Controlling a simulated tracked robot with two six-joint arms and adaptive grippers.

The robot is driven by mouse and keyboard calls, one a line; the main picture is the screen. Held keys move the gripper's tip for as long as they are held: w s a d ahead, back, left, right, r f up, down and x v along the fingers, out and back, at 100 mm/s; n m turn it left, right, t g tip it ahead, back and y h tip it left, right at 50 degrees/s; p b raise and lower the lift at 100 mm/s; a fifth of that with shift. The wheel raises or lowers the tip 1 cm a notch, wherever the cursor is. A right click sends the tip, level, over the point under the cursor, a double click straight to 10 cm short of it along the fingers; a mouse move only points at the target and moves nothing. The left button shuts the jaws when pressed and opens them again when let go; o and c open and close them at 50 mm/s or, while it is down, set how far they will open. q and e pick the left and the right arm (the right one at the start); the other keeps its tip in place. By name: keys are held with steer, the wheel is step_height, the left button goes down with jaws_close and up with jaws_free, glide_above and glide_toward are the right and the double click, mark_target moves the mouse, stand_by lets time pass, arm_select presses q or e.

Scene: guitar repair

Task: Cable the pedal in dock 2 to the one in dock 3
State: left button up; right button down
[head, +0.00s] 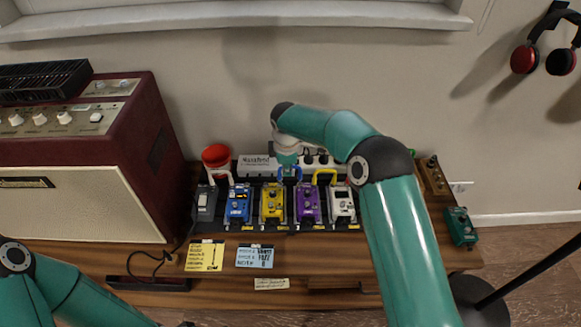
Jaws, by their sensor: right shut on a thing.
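Several pedals stand in a row on a dark board: a grey one (206,203), a blue one (238,206), a yellow one (272,203), a purple one (308,204) and a white one (342,205). I cannot read any dock numbers. My right gripper (288,163) reaches down from above, behind the yellow and purple pedals. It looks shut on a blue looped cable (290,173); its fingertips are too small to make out. Whether the cable's ends are plugged in is unclear. My left arm is at the bottom left; only a dark sliver, perhaps its gripper, shows at the bottom edge.
A red cup (216,157) is at the back left, beside the large amplifier (80,200). A green pedal (461,227) lies at the right. Note cards (205,257) lie in front.

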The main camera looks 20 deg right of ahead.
steer(key=shift+s+b+x, duration=0.2)
steer(key=shift+b+x, duration=0.35)
steer(key=shift+x, duration=0.45)
stand_by(0.8)
steer(key=c, duration=1.2)
jaws_free()
steer(key=o, duration=0.4)
steer(key=shift+o, duration=0.2)
steer(key=shift+w+r, duration=0.1)
steer(key=shift+w+d+p+v, duration=0.1)
steer(key=shift+w+p+v, duration=0.15)
steer(key=shift+p+v, duration=0.95)
steer(key=shift+w+d+p+v, duration=0.1)
steer(key=shift+w+p+v, duration=0.2)
steer(key=shift+p+v, duration=0.8)
steer(key=shift+w+d+p+v, duration=0.1)
steer(key=shift+w+p+v, duration=0.15)
steer(key=shift+p+v, duration=0.95)
steer(key=shift+s+a+r+b, duration=0.1)
steer(key=shift+a+r+b, duration=0.05)
steer(key=shift+r+b, duration=0.3)
